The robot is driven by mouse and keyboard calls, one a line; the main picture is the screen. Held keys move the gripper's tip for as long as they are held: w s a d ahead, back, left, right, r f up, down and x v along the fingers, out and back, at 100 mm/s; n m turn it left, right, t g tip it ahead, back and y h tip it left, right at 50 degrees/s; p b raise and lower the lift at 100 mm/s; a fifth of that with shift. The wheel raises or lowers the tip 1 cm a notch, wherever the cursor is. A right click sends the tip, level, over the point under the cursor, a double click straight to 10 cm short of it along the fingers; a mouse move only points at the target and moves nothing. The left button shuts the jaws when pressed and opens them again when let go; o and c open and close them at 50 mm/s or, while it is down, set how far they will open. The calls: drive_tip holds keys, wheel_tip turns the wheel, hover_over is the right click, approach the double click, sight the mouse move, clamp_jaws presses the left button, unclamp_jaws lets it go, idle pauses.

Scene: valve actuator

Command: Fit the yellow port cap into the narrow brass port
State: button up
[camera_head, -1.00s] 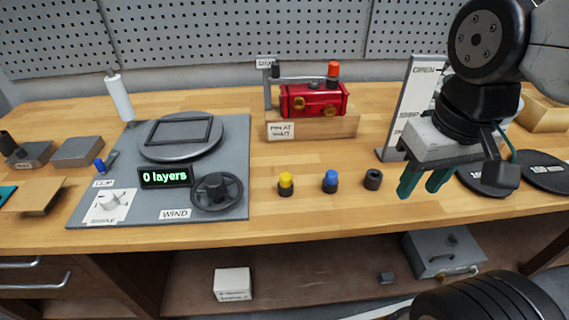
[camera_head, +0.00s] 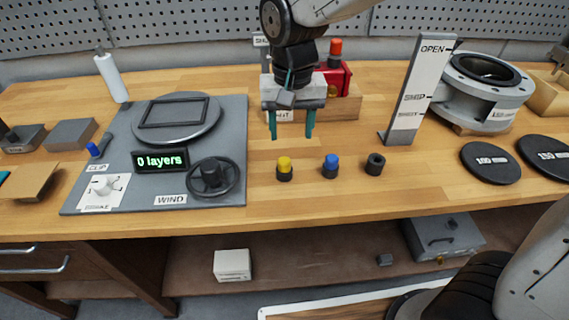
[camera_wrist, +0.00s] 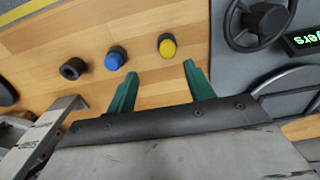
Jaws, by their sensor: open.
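The yellow port cap (camera_head: 284,164) sits in a dark round holder on the bench, left of the blue cap (camera_head: 331,162). My gripper (camera_head: 292,137) is open and empty above the bench, behind and above the yellow cap, with green fingers pointing down. The red actuator (camera_head: 345,80) stands on a wooden block (camera_head: 343,106) at the back. My gripper and wrist hide most of it in the head view, and its brass ports are out of sight.
An empty dark holder (camera_head: 375,164) stands right of the blue cap. The winding station (camera_head: 220,130) with a handwheel (camera_head: 211,177) is at left. The front strip of bench is clear.

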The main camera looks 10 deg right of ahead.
sight(284, 160)
drive_tip(key=shift+w+a+f, duration=0.3)
drive_tip(key=shift+a+f, duration=0.5)
drive_tip(key=shift+f, duration=0.05)
wheel_tip(284, 160, down, 7)
drive_tip(key=shift+d+f, duration=0.1)
drive_tip(key=shift+d, duration=0.05)
drive_tip(key=shift+c, duration=0.3)
drive_tip(key=c, duration=1)
